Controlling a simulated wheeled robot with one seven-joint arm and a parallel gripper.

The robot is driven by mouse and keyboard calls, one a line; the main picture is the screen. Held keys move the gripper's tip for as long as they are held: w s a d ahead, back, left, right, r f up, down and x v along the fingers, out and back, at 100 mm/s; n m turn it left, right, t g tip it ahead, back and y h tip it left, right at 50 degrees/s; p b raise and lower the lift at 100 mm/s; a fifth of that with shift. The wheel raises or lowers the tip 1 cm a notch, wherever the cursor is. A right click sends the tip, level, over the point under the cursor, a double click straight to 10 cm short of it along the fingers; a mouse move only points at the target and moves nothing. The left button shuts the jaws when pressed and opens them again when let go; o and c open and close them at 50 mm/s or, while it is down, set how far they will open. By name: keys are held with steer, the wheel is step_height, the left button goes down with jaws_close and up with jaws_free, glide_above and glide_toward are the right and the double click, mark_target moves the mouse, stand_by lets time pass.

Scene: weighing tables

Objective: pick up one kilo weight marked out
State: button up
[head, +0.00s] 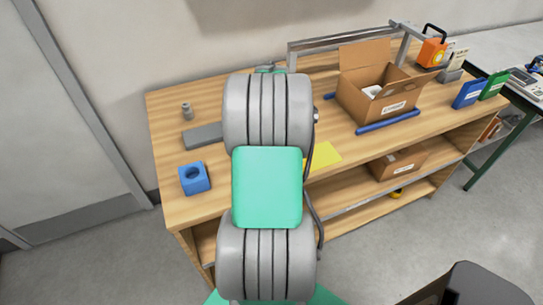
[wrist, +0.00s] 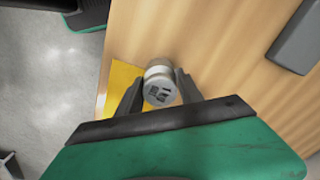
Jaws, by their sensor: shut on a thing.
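A small silver cylindrical weight (wrist: 160,93) with a dark mark on its top is between the two dark fingers of my gripper (wrist: 158,84) in the wrist view. My gripper is shut on it. The mark is too blurred to read, and I cannot tell whether the weight touches the table. A yellow sheet (wrist: 119,82) lies on the table beside and behind it; it also shows in the head view (head: 323,155). In the head view my arm hides the gripper and the held weight. Another grey weight (head: 186,111) stands upright at the table's back left.
The wooden table (head: 170,145) carries a grey block (head: 203,135), a blue block with a hole (head: 194,179), an open cardboard box (head: 360,100) and a blue bar (head: 388,122). A metal frame (head: 340,49) stands behind the box. Shelves lie below the tabletop.

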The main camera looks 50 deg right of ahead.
jaws_close()
steer(key=shift+d+r, duration=0.1)
steer(key=shift+r, duration=0.05)
steer(key=shift+r, duration=0.1)
